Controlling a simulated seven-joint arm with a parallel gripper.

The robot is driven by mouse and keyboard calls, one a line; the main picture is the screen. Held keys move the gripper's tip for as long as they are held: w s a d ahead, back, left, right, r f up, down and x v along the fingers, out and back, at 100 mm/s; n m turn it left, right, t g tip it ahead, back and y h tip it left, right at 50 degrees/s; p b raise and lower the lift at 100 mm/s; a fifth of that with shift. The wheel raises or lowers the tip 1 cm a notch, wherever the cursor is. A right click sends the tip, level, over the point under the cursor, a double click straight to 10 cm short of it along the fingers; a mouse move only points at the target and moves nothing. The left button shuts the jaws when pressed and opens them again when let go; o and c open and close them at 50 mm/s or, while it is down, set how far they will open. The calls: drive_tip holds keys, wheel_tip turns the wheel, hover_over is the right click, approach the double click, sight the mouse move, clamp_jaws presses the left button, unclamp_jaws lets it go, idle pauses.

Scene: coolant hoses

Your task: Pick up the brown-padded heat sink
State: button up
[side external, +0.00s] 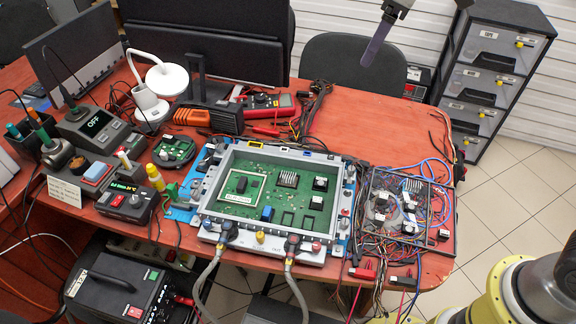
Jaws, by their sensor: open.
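A framed green circuit board (222,209) lies in a grey tray at the middle of the red table. A finned metal heat sink (288,180) sits on the board right of centre. Small dark blocks with pale tops, one upper (320,184) and one lower (316,203), stand to its right. I cannot tell any brown pad at this size, so which piece is the brown-padded heat sink is unclear. My gripper (376,46) shows at the top, high above and behind the board, with a long purplish finger pointing down. It is open, empty and far from the board.
An open box (449,236) of tangled wires and small parts stands right of the board. Two hoses (296,292) run off the tray's front edge. A white lamp (166,79), monitors and a soldering station (95,124) crowd the left and back. Drawers (487,80) stand at the right.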

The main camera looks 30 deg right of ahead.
drive_tip(key=w+a+f+n+g, duration=0.1)
drive_tip(key=w+a+f, duration=0.4)
drive_tip(key=f, duration=0.1)
drive_tip(key=n+g, duration=0.2)
drive_tip(key=g, duration=0.1)
hover_over(290, 175)
wheel_tip(290, 175, down, 17)
drive_tip(key=shift+h, duration=0.4)
drive_tip(key=f, duration=0.6)
drive_tip(key=shift+s+f, duration=0.2)
drive_tip(key=shift+f, duration=0.05)
drive_tip(key=shift+w+f, duration=0.15)
drive_tip(key=shift+f, duration=2.85)
clamp_jaws()
